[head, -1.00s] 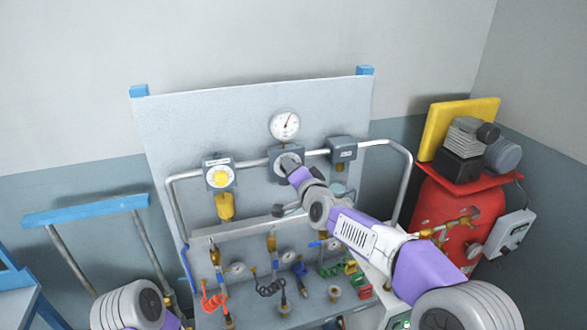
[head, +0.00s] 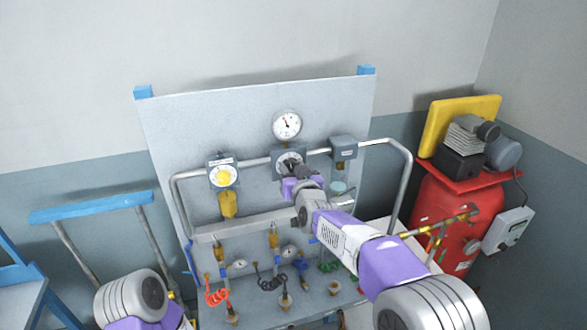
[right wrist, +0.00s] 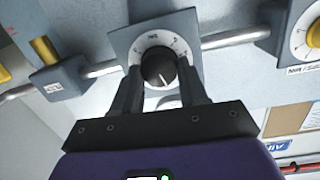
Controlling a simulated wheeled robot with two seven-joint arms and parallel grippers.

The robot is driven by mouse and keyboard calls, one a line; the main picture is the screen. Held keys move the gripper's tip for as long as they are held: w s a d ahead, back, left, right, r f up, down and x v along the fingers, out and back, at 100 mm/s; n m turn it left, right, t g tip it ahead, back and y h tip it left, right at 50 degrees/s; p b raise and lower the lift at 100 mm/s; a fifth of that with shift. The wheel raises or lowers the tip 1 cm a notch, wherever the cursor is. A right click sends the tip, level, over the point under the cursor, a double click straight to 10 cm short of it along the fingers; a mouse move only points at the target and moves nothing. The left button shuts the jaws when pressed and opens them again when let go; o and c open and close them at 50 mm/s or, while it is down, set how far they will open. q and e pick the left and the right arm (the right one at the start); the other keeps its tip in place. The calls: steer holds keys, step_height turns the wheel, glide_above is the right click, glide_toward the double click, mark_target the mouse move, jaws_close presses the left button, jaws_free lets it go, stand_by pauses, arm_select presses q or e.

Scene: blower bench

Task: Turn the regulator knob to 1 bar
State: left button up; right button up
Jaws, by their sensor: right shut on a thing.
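The regulator knob (right wrist: 158,68) is black with a light pointer line, on a white dial ring in a grey square housing (right wrist: 120,40). The pointer line points down and slightly right in the right wrist view. My right gripper (right wrist: 160,72) is shut on the knob, one finger on each side; in the head view it (head: 290,172) hides much of the dial. A round pressure gauge (head: 287,125) sits above on the panel, its needle toward the upper left; its numbers are too small to read. My left arm shows at bottom left, its gripper out of view.
A yellow-knob dial (head: 223,174) sits left of the regulator and a grey box (head: 343,148) right, joined by a pipe. Hoses and small gauges fill the panel below. A red tank (head: 445,220) stands right.

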steer(key=n, duration=0.3)
steer(key=shift+a+f, duration=0.1)
steer(key=shift+a, duration=0.05)
steer(key=n+b, duration=0.1)
steer(key=n, duration=0.2)
steer(key=shift+f+t, duration=0.1)
steer(key=shift+t, duration=0.3)
steer(key=n+b, duration=0.1)
steer(key=n, duration=0.2)
steer(key=shift+s+f+h, duration=0.1)
steer(key=shift+h, duration=0.3)
steer(key=shift+n+t+b, duration=0.3)
steer(key=shift+n+b, duration=0.85)
steer(key=shift+n, duration=0.35)
steer(key=o, duration=1.1)
steer(key=shift+c, duration=0.2)
